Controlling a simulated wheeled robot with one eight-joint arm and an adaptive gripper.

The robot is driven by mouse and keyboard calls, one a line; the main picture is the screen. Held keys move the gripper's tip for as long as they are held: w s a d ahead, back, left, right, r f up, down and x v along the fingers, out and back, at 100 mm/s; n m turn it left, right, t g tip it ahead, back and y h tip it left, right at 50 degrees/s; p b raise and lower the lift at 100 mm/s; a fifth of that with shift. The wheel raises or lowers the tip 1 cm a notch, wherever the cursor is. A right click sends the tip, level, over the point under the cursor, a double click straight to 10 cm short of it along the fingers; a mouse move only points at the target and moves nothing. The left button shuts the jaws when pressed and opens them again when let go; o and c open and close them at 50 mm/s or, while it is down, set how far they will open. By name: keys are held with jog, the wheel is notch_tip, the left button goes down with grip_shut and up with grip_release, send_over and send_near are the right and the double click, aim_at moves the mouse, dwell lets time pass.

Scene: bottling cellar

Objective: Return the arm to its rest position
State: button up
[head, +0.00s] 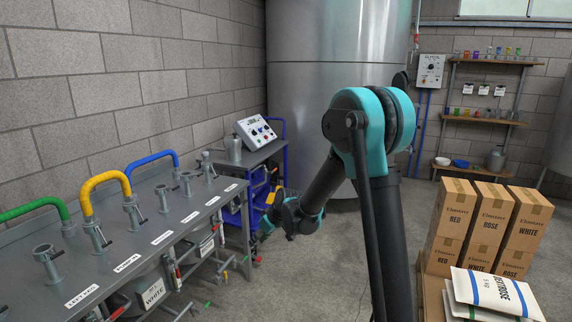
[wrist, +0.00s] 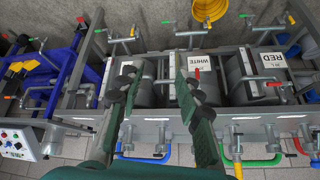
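My arm rises at the centre of the head view, bends at a teal joint and slopes down to the left. My gripper (head: 272,212) hangs over open floor, right of the metal bench (head: 205,212) and in front of the blue trolley. In the wrist view, my gripper (wrist: 155,75) shows two dark green fingers set apart with a clear gap. Nothing is between them. The fingers cover part of the bench and the grey tanks behind.
Green, yellow (head: 107,180) and blue hoses curve above pipe fittings on the bench. A control box (head: 254,131) stands on the trolley's top. Stacked cartons (head: 488,228) and white sacks (head: 495,292) stand at right. A large steel tank (head: 325,60) rises behind. Floor between bench and cartons is clear.

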jog(key=s+d+r+m+h, duration=0.1)
jog(key=s+d+r+m, duration=0.1)
jog(key=s+d, duration=0.5)
jog(key=s+d+r+m+h, duration=0.1)
jog(key=s+d+m, duration=0.1)
jog(key=s+d, duration=0.5)
jog(key=s+d+f+m+h, duration=0.3)
jog(key=s+d+m, duration=0.2)
jog(key=s+d, duration=0.9)
jog(key=shift+s+d+f+t, duration=0.15)
jog(key=shift+d+t, duration=0.15)
jog(key=shift+d, duration=0.35)
